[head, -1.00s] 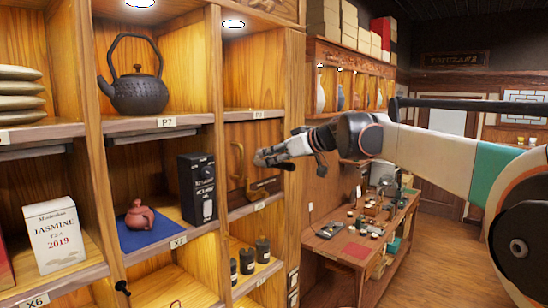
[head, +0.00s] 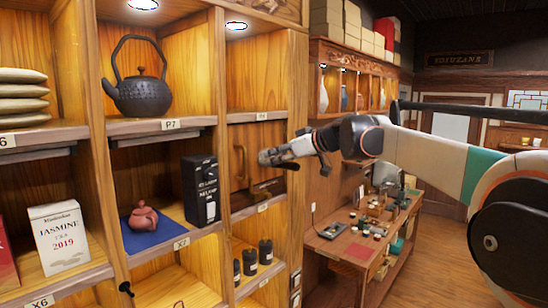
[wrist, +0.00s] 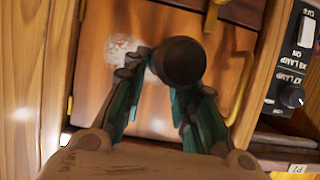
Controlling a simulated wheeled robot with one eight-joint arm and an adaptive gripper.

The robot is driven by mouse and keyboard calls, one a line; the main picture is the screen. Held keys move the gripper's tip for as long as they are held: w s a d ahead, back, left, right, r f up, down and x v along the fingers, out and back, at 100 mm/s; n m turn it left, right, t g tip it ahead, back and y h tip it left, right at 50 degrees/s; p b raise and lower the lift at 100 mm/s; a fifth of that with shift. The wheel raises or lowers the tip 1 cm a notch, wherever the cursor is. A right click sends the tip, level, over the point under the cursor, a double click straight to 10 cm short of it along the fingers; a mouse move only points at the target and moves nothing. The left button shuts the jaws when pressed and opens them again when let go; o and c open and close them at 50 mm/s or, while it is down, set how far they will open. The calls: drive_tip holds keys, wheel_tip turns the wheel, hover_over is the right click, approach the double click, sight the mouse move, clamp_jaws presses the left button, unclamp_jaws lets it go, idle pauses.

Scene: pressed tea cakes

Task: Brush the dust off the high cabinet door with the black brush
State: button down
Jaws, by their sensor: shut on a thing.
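The wooden cabinet door (head: 241,140) is closed in its shelf compartment, with a curved brass handle (head: 239,163) that also shows in the wrist view (wrist: 241,92). A pale, speckled dust patch (wrist: 120,49) lies on the door in the wrist view. My gripper (head: 271,157) is in front of the door in the head view. In the wrist view, its teal-padded fingers (wrist: 165,92) are shut on the black brush (wrist: 180,60). The brush's round dark end faces the camera and overlaps the door beside the dust. Its bristles are hidden, so I cannot tell whether they touch the door.
A black lamp switch box (head: 201,188) stands left of the door, near a reddish teapot (head: 144,215) on a blue cloth. An iron kettle (head: 141,92) sits higher up. A dark object (head: 268,188) lies below the door. Floor (head: 436,250) at right is clear.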

drive_tip(key=w+d+p, duration=0.2)
drive_tip(key=w+d, duration=0.3)
drive_tip(key=w, duration=0.1)
drive_tip(key=shift+w, duration=0.2)
idle(0.7)
drive_tip(key=shift+a, duration=0.1)
drive_tip(key=shift+s+a+b, duration=0.4)
drive_tip(key=shift+s+a, duration=0.6)
drive_tip(key=shift+s, duration=0.35)
drive_tip(key=shift+s+a+b, duration=0.35)
drive_tip(key=shift+s+a, duration=0.7)
drive_tip(key=shift+s, duration=0.25)
drive_tip(key=shift+s+a+b, duration=0.4)
drive_tip(key=shift+s+a, duration=0.6)
drive_tip(key=shift+s, duration=0.35)
drive_tip(key=shift+w+d+r+p, duration=0.6)
drive_tip(key=shift+w+d+p, duration=1.25)
drive_tip(key=shift+w+d, duration=1.75)
drive_tip(key=s+a+b, duration=0.2)
drive_tip(key=s+a, duration=0.5)
drive_tip(key=shift+b, duration=0.4)
